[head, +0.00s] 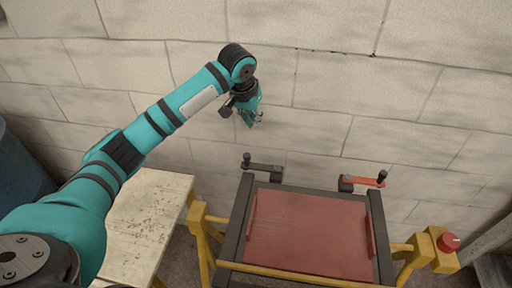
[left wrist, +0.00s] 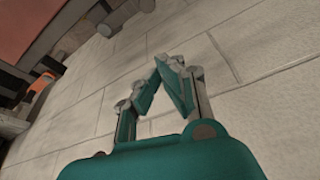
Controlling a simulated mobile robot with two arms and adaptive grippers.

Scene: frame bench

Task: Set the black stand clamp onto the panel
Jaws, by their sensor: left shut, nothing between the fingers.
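The black stand clamp (head: 263,167) is at the back left corner of the frame, with a dark knob standing up at its left end. The red panel (head: 312,235) lies between the dark rails of the frame, in front of the clamp. My left gripper (head: 257,121) is shut and empty, above and behind the clamp in the head view, apart from it, with the wall behind. Its closed fingertips show in the left wrist view (left wrist: 168,66). The panel's edge appears at that view's upper left (left wrist: 35,20). My right gripper is not in view.
An orange clamp (head: 363,181) sits at the frame's back right corner. Yellow supports (head: 208,240) carry the frame, with a red button (head: 449,242) at right. A worn pale table (head: 145,215) stands at left. A block wall (head: 400,90) closes off the back.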

